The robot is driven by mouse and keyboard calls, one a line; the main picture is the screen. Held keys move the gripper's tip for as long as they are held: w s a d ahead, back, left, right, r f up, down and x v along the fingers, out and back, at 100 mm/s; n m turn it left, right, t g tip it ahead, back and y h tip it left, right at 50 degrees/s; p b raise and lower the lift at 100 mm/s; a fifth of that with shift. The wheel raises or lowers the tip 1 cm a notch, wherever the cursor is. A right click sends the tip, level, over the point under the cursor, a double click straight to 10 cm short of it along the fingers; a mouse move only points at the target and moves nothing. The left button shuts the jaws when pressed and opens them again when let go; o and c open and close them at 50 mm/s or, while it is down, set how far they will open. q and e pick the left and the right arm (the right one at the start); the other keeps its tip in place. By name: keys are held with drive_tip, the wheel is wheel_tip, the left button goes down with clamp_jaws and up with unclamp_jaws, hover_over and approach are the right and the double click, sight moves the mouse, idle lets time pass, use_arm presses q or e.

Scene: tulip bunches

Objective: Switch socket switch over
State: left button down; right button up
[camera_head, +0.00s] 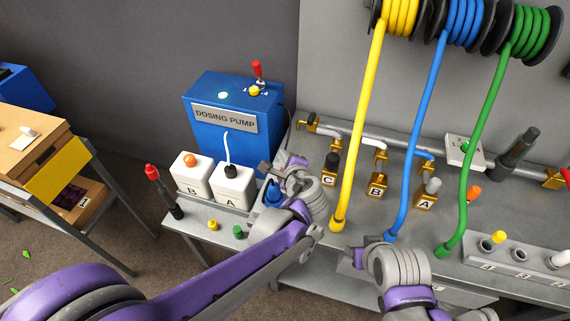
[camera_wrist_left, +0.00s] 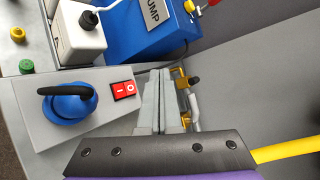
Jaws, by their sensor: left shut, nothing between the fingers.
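The socket switch (camera_wrist_left: 123,90) is a red rocker marked I and O on a grey socket box (camera_wrist_left: 45,135). Beside it on the box is a round blue socket (camera_wrist_left: 62,108) with a black plug or handle in it. The blue socket also shows in the head view (camera_head: 273,193), where my left gripper (camera_head: 268,169) hides the switch. In the left wrist view the fingers of my left gripper (camera_wrist_left: 161,76) are shut and empty, a little right of the switch and apart from it. My right gripper (camera_head: 360,258) is over the bench's front edge; its jaws are unclear.
The blue dosing pump (camera_head: 205,147) stands behind, with white canisters B (camera_head: 191,176) and A (camera_head: 232,188) before it. Yellow (camera_head: 357,130), blue (camera_head: 417,130) and green (camera_head: 482,150) hoses hang down right of my left gripper. Brass valves line the bench's back.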

use_arm(q)
drive_tip(key=f+b, duration=0.1)
drive_tip(key=f, duration=0.1)
drive_tip(key=w+f+b, duration=0.1)
drive_tip(key=f, duration=0.1)
drive_tip(key=w+f+b, duration=0.1)
drive_tip(key=f, duration=0.2)
drive_tip(key=shift+w+d+b, duration=0.2)
drive_tip(key=shift+d+b, duration=0.1)
drive_tip(key=shift+d, duration=0.1)
drive_tip(key=shift+w+d+f+b, duration=0.1)
drive_tip(key=shift+w+f+b, duration=0.3)
drive_tip(key=shift+f, duration=0.2)
use_arm(e)
wheel_tip(320, 180, down, 6)
drive_tip(key=s, duration=0.2)
drive_tip(key=shift+s, duration=0.15)
drive_tip(key=shift+f, duration=0.1)
use_arm(q)
drive_tip(key=shift+f, duration=0.1)
idle(0.5)
drive_tip(key=shift+w+f+b, duration=0.15)
drive_tip(key=shift+f+b, duration=0.15)
use_arm(e)
drive_tip(key=shift+s+f+g, duration=0.1)
drive_tip(key=shift+f+g, duration=0.2)
drive_tip(key=shift+f, duration=0.1)
